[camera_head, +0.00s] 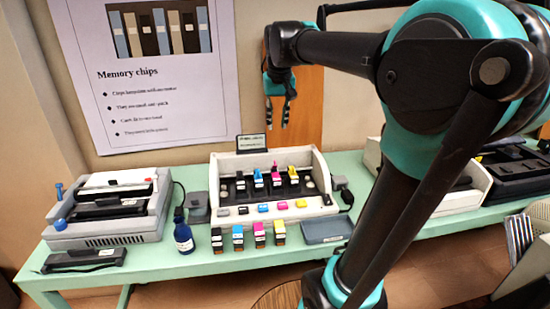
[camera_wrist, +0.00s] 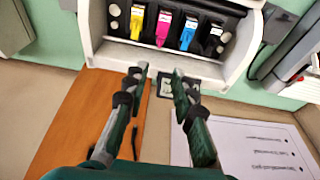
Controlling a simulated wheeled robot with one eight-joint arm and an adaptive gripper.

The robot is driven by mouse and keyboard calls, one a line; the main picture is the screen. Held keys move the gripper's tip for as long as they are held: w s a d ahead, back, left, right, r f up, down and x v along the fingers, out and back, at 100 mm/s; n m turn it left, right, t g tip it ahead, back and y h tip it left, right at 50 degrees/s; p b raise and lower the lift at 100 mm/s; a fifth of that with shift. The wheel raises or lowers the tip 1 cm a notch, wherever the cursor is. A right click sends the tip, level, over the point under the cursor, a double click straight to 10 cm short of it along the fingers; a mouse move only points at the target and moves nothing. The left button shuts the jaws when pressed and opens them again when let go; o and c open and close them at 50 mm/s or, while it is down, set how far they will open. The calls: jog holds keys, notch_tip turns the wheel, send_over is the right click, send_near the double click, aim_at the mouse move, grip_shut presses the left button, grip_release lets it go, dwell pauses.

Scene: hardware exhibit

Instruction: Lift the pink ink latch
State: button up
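The ink machine (camera_head: 222,170) stands open in the middle of the green table, with a row of coloured latches inside. The pink ink latch (camera_head: 276,174) sits between the cyan and yellow ones; its top appears to stick up higher than its neighbours. In the wrist view, the pink piece (camera_wrist: 162,28) lies between yellow and cyan, near the top edge. My gripper (camera_head: 279,126) hangs behind and above the machine, in front of the wooden panel, pointing down. Its fingers are apart and empty, and they show in the wrist view (camera_wrist: 158,73) short of the machine's edge.
A small dark sign (camera_head: 251,143) stands at the machine's back edge. Loose ink cartridges (camera_head: 259,235) and a blue bottle (camera_head: 183,232) stand in front. Another device (camera_head: 110,210) is on the left, and a white machine (camera_head: 462,193) is on the right behind my arm.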

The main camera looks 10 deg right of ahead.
jog(key=shift+t, duration=0.8)
jog(key=x, duration=0.5)
jog(key=s+x, duration=0.1)
jog(key=x, duration=0.4)
jog(key=s+x, duration=0.1)
jog(key=x, duration=0.5)
jog(key=shift+w+f, duration=0.1)
jog(key=shift+f, duration=0.4)
grip_shut()
